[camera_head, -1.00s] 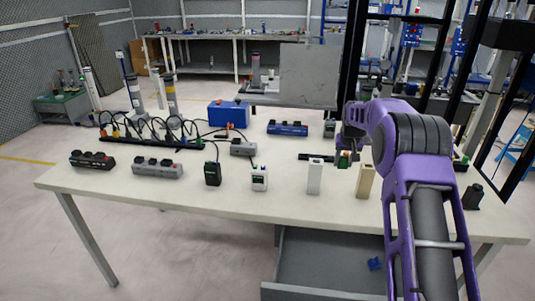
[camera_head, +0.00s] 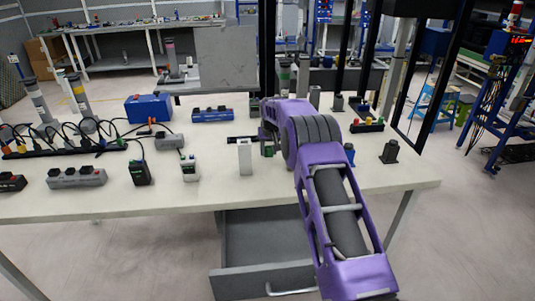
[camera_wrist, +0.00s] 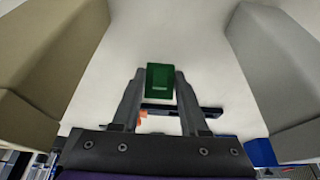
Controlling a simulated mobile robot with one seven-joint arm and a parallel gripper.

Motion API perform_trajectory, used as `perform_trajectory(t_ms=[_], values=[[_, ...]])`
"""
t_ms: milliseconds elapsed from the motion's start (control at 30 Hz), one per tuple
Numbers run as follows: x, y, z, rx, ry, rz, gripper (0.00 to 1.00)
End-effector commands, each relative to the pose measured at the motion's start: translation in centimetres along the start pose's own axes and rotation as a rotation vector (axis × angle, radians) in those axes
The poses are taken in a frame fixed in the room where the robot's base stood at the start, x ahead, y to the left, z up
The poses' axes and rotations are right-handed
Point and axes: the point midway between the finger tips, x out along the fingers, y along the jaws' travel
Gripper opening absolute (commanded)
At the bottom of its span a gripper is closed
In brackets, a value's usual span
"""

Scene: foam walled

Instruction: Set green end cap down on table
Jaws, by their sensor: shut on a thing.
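The green end cap (camera_wrist: 160,76) is between the fingertips of my gripper (camera_wrist: 160,88) in the wrist view, with the pale table top behind it. My gripper is shut on it. In the head view a small part of the green cap (camera_head: 267,151) shows below my purple arm, over the white table (camera_head: 110,203). I cannot tell whether the cap touches the table.
A white upright block (camera_head: 244,157) stands close beside my gripper; it also shows at the right of the wrist view (camera_wrist: 275,70). A tan block (camera_wrist: 45,60) stands on the other side. Chargers, power strips and a blue box (camera_head: 148,107) lie further left. An open drawer (camera_head: 260,240) hangs below.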

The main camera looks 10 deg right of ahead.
Motion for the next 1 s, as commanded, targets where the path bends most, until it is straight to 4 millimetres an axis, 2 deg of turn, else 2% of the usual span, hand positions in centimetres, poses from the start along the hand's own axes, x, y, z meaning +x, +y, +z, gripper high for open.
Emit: perform_trajectory(t_ms=[33, 100, 467, 500, 633, 1000], values=[[0.82, 0.01, 0.39, 0.0, -0.002, 0.0, 0.0], [1.19, 0.01, 0.49, 0.0, 0.001, 0.0, 0.0], [1.63, 0.01, 0.66, 0.0, 0.001, 0.0, 0.0], [1.45, 0.0, 0.58, 0.0, 0.001, 0.0, 0.51], [1.44, 0.01, 0.58, 0.0, 0.001, 0.0, 0.73], [0.92, 0.0, 0.35, 0.0, 0.001, 0.0, 0.73]])
